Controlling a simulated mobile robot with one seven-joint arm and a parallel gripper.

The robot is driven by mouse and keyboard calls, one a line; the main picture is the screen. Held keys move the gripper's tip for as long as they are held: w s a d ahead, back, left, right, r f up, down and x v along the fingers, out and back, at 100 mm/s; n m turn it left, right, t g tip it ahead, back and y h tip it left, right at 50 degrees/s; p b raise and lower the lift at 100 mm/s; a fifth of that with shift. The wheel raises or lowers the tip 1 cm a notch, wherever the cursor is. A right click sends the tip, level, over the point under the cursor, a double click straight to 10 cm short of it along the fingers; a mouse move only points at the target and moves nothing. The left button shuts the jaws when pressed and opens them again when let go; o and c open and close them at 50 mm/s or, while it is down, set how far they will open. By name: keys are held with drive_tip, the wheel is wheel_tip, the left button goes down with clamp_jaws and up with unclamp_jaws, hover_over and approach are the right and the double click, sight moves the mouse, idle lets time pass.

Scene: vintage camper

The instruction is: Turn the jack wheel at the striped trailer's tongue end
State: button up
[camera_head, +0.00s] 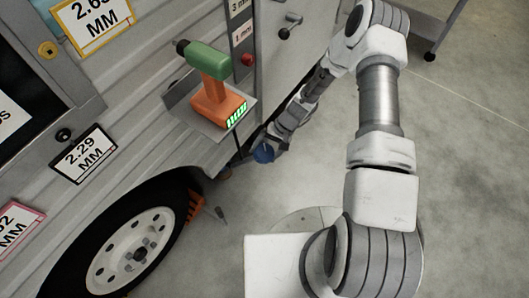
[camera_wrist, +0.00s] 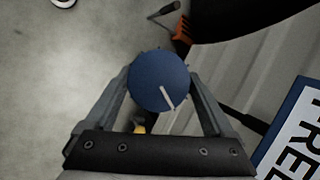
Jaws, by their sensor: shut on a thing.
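A round blue wheel (camera_wrist: 158,80) with a short white line on its face sits between the fingers of my gripper (camera_wrist: 160,84) in the wrist view. The fingers press on its two sides. The white line slants from the middle of the face toward the lower right. In the head view the blue wheel (camera_head: 263,153) is small, beside the lower edge of the ribbed grey trailer (camera_head: 130,85), and my gripper (camera_head: 272,146) reaches it from above right. What the wheel is mounted on is mostly hidden. I cannot tell from these views how far it has turned.
A tyre (camera_head: 125,250) and an orange stand (camera_head: 195,207) are below. A cart (camera_head: 440,25) stands at upper right. The concrete floor (camera_head: 470,160) at right is clear.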

drive_tip(key=shift+m, duration=0.6)
drive_tip(key=o, duration=1.1)
drive_tip(key=shift+d+r, duration=0.1)
drive_tip(key=p+v, duration=0.1)
drive_tip(key=v, duration=0.4)
drive_tip(key=p+v, duration=0.1)
drive_tip(key=v, duration=0.5)
drive_tip(key=p+v, duration=0.1)
drive_tip(key=v, duration=0.5)
drive_tip(key=shift+d+p, duration=0.3)
drive_tip(key=shift+d, duration=0.05)
